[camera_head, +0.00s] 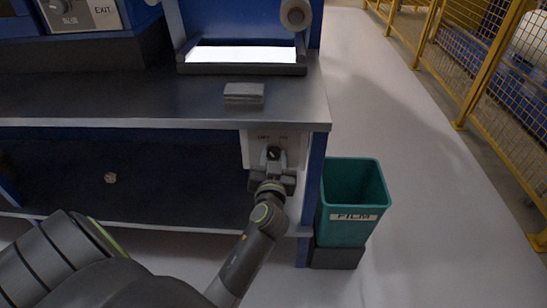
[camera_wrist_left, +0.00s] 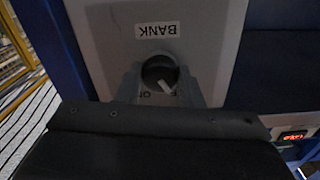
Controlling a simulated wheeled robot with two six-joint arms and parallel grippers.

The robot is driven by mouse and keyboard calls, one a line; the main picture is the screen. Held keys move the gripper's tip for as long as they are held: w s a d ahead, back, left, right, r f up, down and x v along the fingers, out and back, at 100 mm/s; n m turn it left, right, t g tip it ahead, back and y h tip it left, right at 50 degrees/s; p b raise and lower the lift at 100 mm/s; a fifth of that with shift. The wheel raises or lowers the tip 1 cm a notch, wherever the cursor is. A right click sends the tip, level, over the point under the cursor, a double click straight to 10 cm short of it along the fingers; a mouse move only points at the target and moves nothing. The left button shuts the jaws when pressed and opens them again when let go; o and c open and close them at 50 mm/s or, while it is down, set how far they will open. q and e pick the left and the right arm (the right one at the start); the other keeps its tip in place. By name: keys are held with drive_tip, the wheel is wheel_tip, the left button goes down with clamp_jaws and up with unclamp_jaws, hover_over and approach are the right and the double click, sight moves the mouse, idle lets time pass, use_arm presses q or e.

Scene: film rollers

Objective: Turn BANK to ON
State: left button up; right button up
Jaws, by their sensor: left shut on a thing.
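The BANK switch is a dark round knob (camera_wrist_left: 158,70) with a white pointer mark, on a pale panel (camera_wrist_left: 95,35) under the bench. The wrist view shows it upside down, with the BANK label (camera_wrist_left: 157,30) above the knob. The pointer slants to the lower right there, toward the partly hidden OFF lettering; part of the other label shows at left. In the head view the panel (camera_head: 249,150) has OFF at left and ON at right. My left gripper (camera_head: 273,161) is shut on the knob, one finger on each side. My right gripper is not in view.
The bench top (camera_head: 130,95) overhangs the panel and carries a small grey block (camera_head: 244,93). A green FILM bin (camera_head: 347,230) stands close to the right of my gripper. A lit reader (camera_head: 243,54) is above. The floor farther right is clear up to a yellow fence (camera_head: 487,65).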

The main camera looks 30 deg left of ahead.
use_arm(q)
drive_tip(key=shift+m, duration=0.3)
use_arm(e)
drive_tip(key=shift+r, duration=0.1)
use_arm(q)
drive_tip(key=m+p, duration=0.1)
drive_tip(key=m, duration=0.2)
drive_tip(key=shift+r, duration=0.1)
drive_tip(key=shift+m, duration=0.7)
drive_tip(key=shift+m+p, duration=0.35)
drive_tip(key=shift+m, duration=0.05)
drive_tip(key=m+p, duration=0.1)
drive_tip(key=m, duration=0.1)
drive_tip(key=shift+m, duration=0.3)
drive_tip(key=shift+m+p, duration=0.5)
drive_tip(key=shift+m, duration=1.3)
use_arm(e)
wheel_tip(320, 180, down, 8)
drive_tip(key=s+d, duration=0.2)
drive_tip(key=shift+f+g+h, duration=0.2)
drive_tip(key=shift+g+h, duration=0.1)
